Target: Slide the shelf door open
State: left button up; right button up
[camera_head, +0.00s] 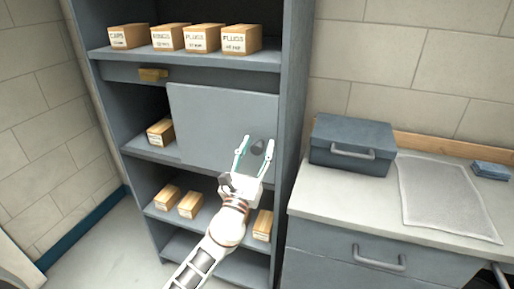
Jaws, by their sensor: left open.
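The shelf door is a flat grey panel (215,112) on the grey shelf unit (291,100). It covers the right and middle of the middle bay, and the bay's left part is uncovered. A small dark knob (257,146) shows near the panel's lower right. My left gripper (258,141) is open in front of the panel's lower right, its two fingers on either side of the knob in this view. I cannot tell whether the fingers touch the knob or the panel. My right gripper is not in view.
Several labelled boxes (241,40) stand on the top shelf. One box (160,131) shows left of the door, and others (190,205) stand lower. A worktop (350,200) with a blue-grey toolbox (351,139) adjoins on the right. A brass fitting (153,74) sits above the door's left.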

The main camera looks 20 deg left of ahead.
pick_arm(q)
grip_shut()
jog(key=a+b, duration=0.1)
jog(key=a, duration=0.4)
jog(key=a+b, duration=0.1)
jog(key=a, duration=0.4)
jog(key=shift+w+a+f, duration=0.15)
jog(key=shift+a+f, duration=0.05)
jog(key=shift+a, duration=0.15)
jog(key=b, duration=0.5)
send_near(179, 122)
jog(key=w+d, duration=0.2)
jog(key=w+d+r, duration=0.1)
jog(key=w+d, duration=0.2)
jog(key=shift+w+d+r, duration=0.1)
jog(key=shift+d+r, duration=0.05)
jog(key=shift+d, duration=0.15)
jog(key=a+b, duration=0.2)
jog(key=a, duration=0.2)
jog(key=shift+r, duration=0.15)
jog(key=shift+a+r+b, duration=0.15)
jog(key=shift+a+b, duration=0.25)
jog(key=shift+a, duration=0.2)
jog(key=shift+a+r, duration=0.1)
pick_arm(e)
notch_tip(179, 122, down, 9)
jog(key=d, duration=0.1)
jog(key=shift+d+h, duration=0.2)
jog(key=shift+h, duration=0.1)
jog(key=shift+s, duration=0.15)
